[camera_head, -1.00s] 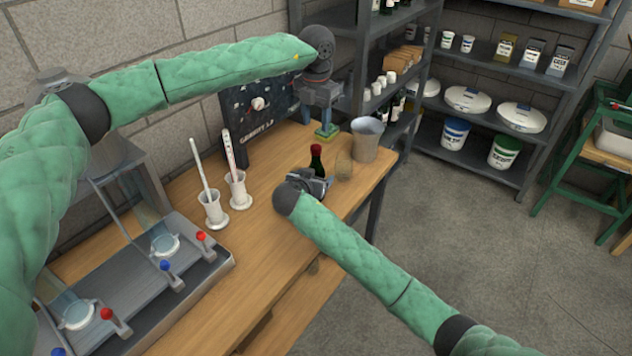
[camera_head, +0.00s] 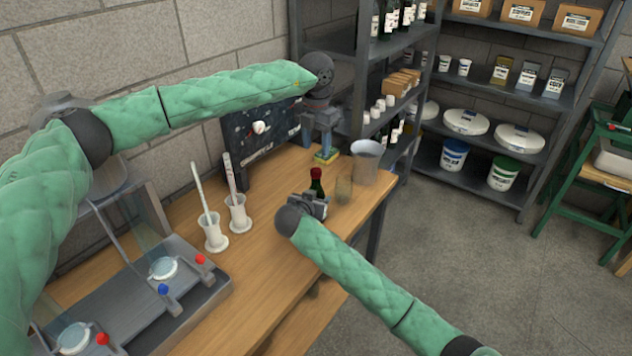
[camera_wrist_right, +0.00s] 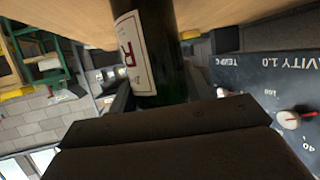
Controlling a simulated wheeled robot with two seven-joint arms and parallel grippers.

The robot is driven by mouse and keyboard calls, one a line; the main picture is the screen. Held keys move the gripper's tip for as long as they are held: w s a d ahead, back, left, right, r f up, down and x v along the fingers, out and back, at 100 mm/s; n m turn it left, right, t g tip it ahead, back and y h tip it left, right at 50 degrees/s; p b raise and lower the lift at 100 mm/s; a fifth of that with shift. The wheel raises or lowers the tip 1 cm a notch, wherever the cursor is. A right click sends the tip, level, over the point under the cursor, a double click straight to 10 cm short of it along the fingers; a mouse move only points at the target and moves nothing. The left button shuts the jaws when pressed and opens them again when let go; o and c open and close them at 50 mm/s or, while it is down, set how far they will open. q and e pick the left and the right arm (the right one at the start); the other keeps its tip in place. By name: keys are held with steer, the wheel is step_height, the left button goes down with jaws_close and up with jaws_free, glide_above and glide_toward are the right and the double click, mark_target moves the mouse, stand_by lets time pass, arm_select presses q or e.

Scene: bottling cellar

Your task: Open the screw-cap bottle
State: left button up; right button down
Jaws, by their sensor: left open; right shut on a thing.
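The dark green bottle with a red cap (camera_head: 316,174) stands upright at the right part of the wooden bench. My right gripper (camera_head: 316,201) is shut around its body below the cap and hides the lower part. In the right wrist view the green bottle (camera_wrist_right: 172,45), with a white label, sits between the fingers; its cap is out of that view. I cannot tell whether its base touches the bench. My left gripper (camera_head: 325,142) is open and points down at the back of the bench, behind the bottle and apart from it.
A clear glass (camera_head: 343,190) and a grey bucket (camera_head: 366,162) stand just right of the bottle. A dark board (camera_head: 262,140) leans behind. Bare bench lies in front of the cylinders.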

mark_target(316, 170)
arm_select(q)
steer(key=m, duration=0.4)
steer(key=shift+m, duration=0.4)
steer(key=m, duration=1.2)
steer(key=shift+r+m, duration=0.1)
steer(key=shift+m, duration=0.2)
steer(key=m, duration=0.9)
steer(key=shift+m, duration=0.4)
steer(key=m, duration=0.8)
steer(key=shift+m, duration=0.3)
steer(key=shift+f, duration=4.05)
